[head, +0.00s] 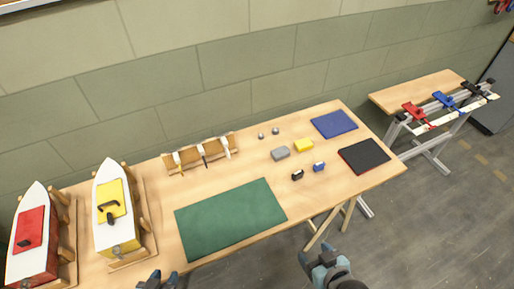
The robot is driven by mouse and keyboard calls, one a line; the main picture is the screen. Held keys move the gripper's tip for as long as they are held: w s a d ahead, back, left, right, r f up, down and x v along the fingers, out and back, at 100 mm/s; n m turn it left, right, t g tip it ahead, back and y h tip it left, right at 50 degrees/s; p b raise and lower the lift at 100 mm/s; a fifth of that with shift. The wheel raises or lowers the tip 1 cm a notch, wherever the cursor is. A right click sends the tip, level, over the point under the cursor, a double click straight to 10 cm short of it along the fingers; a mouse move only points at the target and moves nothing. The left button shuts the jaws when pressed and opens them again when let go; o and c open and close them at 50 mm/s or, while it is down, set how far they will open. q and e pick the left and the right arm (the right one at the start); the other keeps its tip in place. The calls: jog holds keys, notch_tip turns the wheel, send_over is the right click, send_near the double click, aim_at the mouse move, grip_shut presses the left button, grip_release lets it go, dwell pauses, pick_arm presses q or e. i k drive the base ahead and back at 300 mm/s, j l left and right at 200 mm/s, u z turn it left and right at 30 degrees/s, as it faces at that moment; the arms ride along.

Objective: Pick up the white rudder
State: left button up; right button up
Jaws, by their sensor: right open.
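A small wooden rack (200,158) stands at the back of the workbench and holds three slim upright pieces. The right piece is white and looks like the white rudder (227,149). The middle one is dark (203,156), and the left one is pale with yellow low down (179,160). My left gripper (161,280) is at the bottom edge, partly cut off, in front of the bench; its fingertips look apart and empty. My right gripper (318,259) is open and empty in front of the bench's front edge. Both are far from the rack.
A red boat (30,240) and a yellow boat (112,212) sit in wooden cradles at left. A green mat (230,217) lies before the rack. Small blocks, a blue mat (334,124) and a black mat (364,156) lie right. A clamp stand (430,118) stands beyond.

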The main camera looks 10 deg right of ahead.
aim_at(223, 137)
jog(key=u, duration=1.7)
jog(key=z, duration=1.55)
jog(key=i+u, duration=0.2)
jog(key=u, duration=0.2)
jog(key=i+u, duration=0.2)
jog(key=u, duration=0.2)
jog(key=j, duration=0.05)
